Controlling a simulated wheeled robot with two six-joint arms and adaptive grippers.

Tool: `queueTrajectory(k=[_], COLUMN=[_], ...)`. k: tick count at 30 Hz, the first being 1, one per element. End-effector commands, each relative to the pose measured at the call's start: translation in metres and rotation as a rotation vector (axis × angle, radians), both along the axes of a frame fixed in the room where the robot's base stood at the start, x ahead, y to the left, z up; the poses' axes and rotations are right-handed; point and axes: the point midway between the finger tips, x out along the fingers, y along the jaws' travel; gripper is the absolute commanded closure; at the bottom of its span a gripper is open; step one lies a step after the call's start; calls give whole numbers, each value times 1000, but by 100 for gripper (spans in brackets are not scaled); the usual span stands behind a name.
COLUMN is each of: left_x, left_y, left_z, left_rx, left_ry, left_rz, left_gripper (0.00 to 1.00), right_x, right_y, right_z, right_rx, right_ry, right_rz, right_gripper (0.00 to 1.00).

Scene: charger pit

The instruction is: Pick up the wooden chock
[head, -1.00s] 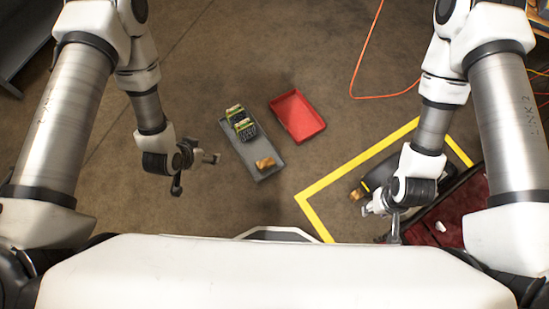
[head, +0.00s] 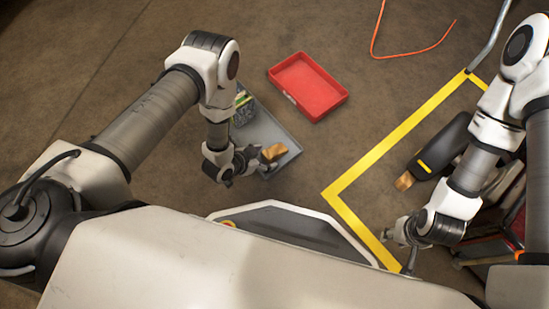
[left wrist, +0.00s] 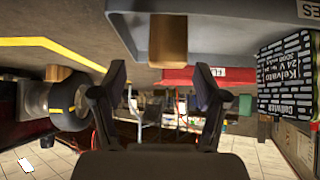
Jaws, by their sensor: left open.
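A wooden chock (head: 275,151) sits on the grey tray (head: 287,138) in the head view. It also shows between and beyond the fingers at the top of the left wrist view (left wrist: 168,40). My left gripper (head: 266,160) is open beside this chock, with its fingertips (left wrist: 162,82) apart and nothing between them. A second wooden chock (head: 404,181) lies on the floor against a dark wheel, right of the yellow line. My right gripper (head: 405,250) hangs near the yellow line's lower end; its jaw state is unclear.
A red tray (head: 308,87) lies beyond the grey one. A battery pack (left wrist: 284,75) on the grey tray is partly hidden by my left arm in the head view. A yellow floor line (head: 385,149) borders the dark wheel (head: 445,145). Open floor lies at the upper left.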

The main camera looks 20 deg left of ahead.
Motion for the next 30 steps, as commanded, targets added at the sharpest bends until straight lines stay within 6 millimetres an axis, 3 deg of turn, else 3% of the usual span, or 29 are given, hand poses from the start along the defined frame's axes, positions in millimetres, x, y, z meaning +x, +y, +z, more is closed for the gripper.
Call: queueTrajectory(k=[10, 19, 20, 25, 30], left_x=[36, 45, 45, 44, 44], left_y=[-15, -21, -21, -21, -21], left_z=[-41, -44, -44, -44, -44], left_rx=[-2, -1, -1, 0, 0], left_ry=[-2, 0, 0, 1, 1], left_rz=[-1, 1, 1, 1, 1], left_gripper=[27, 27, 34, 94, 94], right_x=[2, 3, 3, 3, 2], right_y=[-1, -1, -1, -1, -1], right_z=[-46, -48, -48, -48, -48], right_rx=[-1, -1, -1, -1, -1], right_ry=[-5, -7, -7, -7, -6], right_rz=[-9, -11, -11, -11, -11], right_gripper=[60, 60, 60, 60, 60])
